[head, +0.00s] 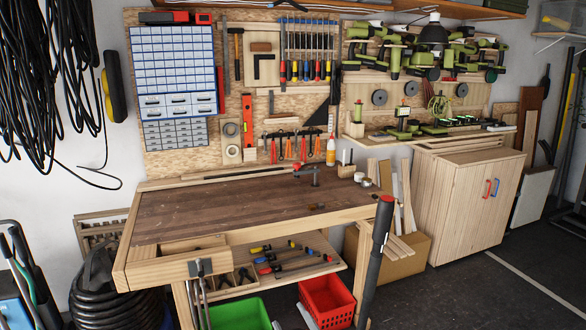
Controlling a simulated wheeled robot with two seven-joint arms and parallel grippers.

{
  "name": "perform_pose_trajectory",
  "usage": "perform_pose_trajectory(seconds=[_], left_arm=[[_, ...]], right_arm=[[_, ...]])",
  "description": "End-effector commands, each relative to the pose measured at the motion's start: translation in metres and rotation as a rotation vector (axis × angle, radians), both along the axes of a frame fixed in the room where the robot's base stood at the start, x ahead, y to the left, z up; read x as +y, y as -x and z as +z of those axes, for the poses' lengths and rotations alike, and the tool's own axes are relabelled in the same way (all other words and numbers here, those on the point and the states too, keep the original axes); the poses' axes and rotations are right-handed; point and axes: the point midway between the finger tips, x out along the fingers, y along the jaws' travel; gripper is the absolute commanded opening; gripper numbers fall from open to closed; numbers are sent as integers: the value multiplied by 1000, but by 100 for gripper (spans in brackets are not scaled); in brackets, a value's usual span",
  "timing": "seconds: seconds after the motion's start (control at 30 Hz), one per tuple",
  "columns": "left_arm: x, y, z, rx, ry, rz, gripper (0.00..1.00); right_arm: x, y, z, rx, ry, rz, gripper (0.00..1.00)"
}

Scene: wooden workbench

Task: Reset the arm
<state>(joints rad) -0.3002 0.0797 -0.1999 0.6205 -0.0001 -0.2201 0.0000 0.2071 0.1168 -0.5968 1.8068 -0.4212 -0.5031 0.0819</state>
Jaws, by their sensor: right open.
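A dark, slim shape with a red part near its top comes up from the bottom edge in the head view and passes in front of the bench's front right corner. I take its upper end for my right gripper (386,203). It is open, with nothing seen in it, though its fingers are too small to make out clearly. My left gripper is not in view. The wooden workbench (225,205) stands left of this shape, its top mostly bare.
A red and black clamp (305,172) stands at the bench's back right. Several hand clamps lie on the lower shelf. Red (327,300) and green (237,315) crates stand below. A wooden cabinet (465,205) is at the right. Dark floor between is partly open.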

Motion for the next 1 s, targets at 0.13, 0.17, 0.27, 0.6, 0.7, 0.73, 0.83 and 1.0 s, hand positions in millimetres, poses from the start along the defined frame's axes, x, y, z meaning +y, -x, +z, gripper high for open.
perform_pose_trajectory(seconds=[0.13, 0.17, 0.27, 0.6, 0.7, 0.73, 0.83, 1.0], left_arm=[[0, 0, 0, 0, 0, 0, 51], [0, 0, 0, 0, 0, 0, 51], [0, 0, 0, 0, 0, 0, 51], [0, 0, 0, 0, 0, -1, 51], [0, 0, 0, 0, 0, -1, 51], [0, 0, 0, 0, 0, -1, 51], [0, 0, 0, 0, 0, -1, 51], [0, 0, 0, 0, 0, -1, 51]], right_arm=[[-54, 47, -53, 222, -56, -133, 50], [-64, 58, -63, 266, -65, -158, 50], [-98, 99, -96, 416, -88, -236, 50], [-183, 263, -165, 880, -119, -428, 50], [-195, 296, -171, 962, -118, -456, 50], [-198, 305, -173, 984, -117, -462, 50], [-207, 331, -175, 1045, -115, -480, 50], [-218, 370, -177, 1133, -107, -505, 50]])
